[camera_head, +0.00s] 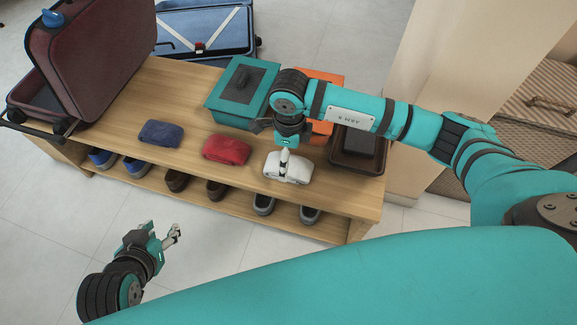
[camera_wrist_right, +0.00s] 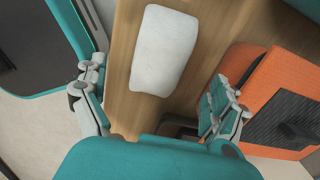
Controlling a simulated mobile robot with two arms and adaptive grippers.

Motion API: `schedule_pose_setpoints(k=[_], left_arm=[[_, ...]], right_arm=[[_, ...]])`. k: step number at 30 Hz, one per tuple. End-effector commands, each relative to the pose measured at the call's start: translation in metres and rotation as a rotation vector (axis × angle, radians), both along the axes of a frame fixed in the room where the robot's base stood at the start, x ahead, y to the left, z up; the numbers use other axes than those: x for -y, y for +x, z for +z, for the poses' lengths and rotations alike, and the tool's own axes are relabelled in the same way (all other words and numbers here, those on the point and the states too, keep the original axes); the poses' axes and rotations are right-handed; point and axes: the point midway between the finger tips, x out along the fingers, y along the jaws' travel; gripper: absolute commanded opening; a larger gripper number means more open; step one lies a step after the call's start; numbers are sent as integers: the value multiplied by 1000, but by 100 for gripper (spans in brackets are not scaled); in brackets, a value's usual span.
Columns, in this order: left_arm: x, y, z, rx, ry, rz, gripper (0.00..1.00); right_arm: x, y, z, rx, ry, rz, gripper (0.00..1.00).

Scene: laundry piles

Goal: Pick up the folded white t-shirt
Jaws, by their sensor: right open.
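The folded white t-shirt (camera_head: 287,172) lies on the wooden bench top, at the right end of a row of folded clothes. It also shows in the right wrist view (camera_wrist_right: 163,50) as a pale rounded rectangle beyond the fingers. My right gripper (camera_head: 285,155) is just above the t-shirt and hides part of it in the head view. In the right wrist view its fingers (camera_wrist_right: 156,98) are spread wide with nothing between them. My left gripper (camera_head: 173,236) is in front of the bench, over the floor, apart from the clothes; its finger gap is too small to judge.
A folded red garment (camera_head: 227,149) and a blue one (camera_head: 160,133) lie left of the t-shirt. Behind stand a teal box (camera_head: 225,105), an orange box (camera_wrist_right: 250,85) and a brown tray (camera_head: 345,165). An open maroon suitcase (camera_head: 105,50) stands left. Shoes sit below.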

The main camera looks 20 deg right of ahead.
Motion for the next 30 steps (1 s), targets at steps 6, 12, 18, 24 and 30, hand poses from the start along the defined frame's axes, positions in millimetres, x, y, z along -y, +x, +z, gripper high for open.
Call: schedule_pose_setpoints(k=[6,12,18,24,30], left_arm=[[11,31,20,189,-42,-14,40],[19,47,38,311,-70,-23,40],[19,49,42,328,-74,-24,40],[19,49,42,327,-73,-24,40],[19,49,41,326,-73,-24,40]], right_arm=[[-3,-2,-29,-3,2,0,97],[-3,-2,-45,-2,0,-1,97],[-3,-1,-47,-1,1,0,97],[-3,-1,-46,-1,1,0,81],[-3,-1,-46,-1,1,0,55]])
